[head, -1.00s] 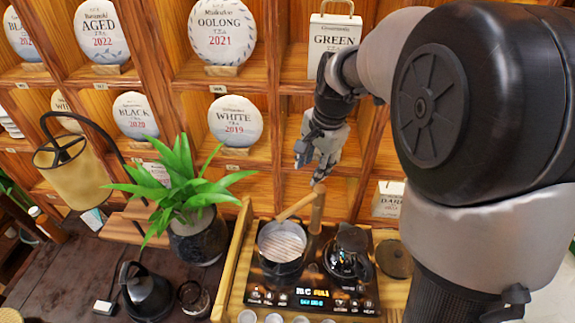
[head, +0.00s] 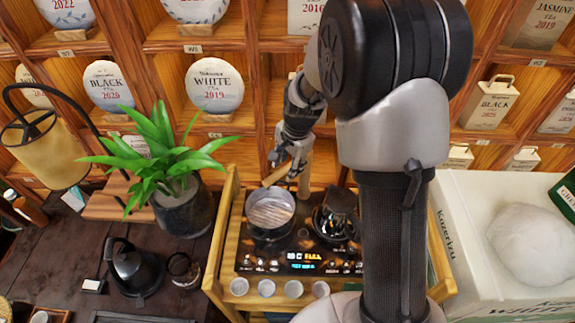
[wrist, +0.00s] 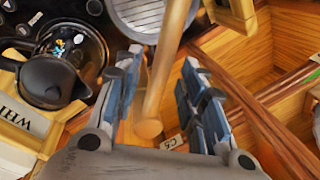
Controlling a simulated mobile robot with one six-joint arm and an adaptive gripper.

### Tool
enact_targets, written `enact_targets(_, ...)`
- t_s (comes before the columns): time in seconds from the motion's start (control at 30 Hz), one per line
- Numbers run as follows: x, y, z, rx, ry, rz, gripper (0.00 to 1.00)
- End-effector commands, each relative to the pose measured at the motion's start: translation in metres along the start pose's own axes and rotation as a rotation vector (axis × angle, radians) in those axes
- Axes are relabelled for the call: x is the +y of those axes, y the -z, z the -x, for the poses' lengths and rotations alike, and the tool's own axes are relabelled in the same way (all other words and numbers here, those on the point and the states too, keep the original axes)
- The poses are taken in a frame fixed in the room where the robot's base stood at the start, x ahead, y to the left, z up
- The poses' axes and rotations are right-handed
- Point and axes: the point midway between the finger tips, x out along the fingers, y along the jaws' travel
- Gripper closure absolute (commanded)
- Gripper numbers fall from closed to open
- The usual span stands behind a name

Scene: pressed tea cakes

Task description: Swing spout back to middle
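The wooden spout (head: 277,175) slants from its upright post (head: 305,175) down to the back rim of the round dark pot (head: 270,210). My gripper (head: 290,168) is at the post and spout, partly covering them. In the wrist view, a wooden rod with a round pale end, seemingly part of the spout (wrist: 168,70), runs between the two spread fingers of my gripper (wrist: 165,105). A gap shows on the rod's right side. I cannot tell whether the left finger touches it. The pot's ridged top (wrist: 140,15) shows beyond.
A dark glass kettle (head: 336,217) stands right of the pot on the control panel (head: 300,262). Several small cups (head: 266,287) line the front. Shelves with tea cakes (head: 215,85) rise behind. A plant (head: 165,160) stands at left, a white box (head: 450,230) at right.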

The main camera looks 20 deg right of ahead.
Motion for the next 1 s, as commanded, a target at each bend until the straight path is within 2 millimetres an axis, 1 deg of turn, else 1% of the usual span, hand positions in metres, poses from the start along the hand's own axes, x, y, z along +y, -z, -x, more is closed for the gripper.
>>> enact_targets(0.27, -0.0005, 0.0002, -0.0011, 0.001, 0.001, 0.0, 0.63)
enact_targets(0.83, -0.0003, 0.0002, -0.001, 0.0, 0.001, 0.0, 1.0)
enact_targets(1.0, -0.0003, 0.0002, -0.0009, 0.0, 0.001, 0.0, 1.0)
